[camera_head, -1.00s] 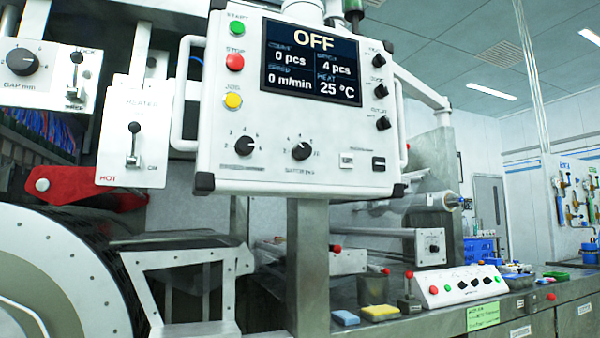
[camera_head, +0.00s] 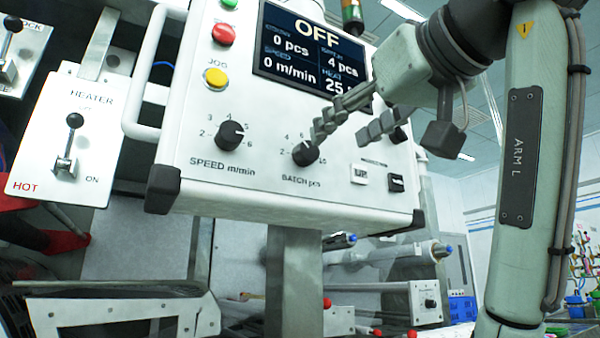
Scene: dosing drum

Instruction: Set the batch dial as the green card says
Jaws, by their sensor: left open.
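The batch dial (camera_head: 306,153) is a black knob at the lower middle of the white control panel, labelled BATCH pcs. Its exact pointer mark is hard to make out. The display (camera_head: 312,55) reads OFF, 0 pcs, 0 m/min and 4 pcs; the heat figure is partly covered. My left gripper (camera_head: 342,136) is open and empty in front of the panel, just above and right of the batch dial. One finger is close to the dial's upper right; I cannot tell whether it touches. The green card is not in view. My right gripper is not in view.
The speed dial (camera_head: 229,135) is left of the batch dial. A yellow jog button (camera_head: 216,77) and red stop button (camera_head: 226,33) are above it. A small black switch (camera_head: 397,183) is at the panel's lower right. A heater lever (camera_head: 68,145) stands at the left.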

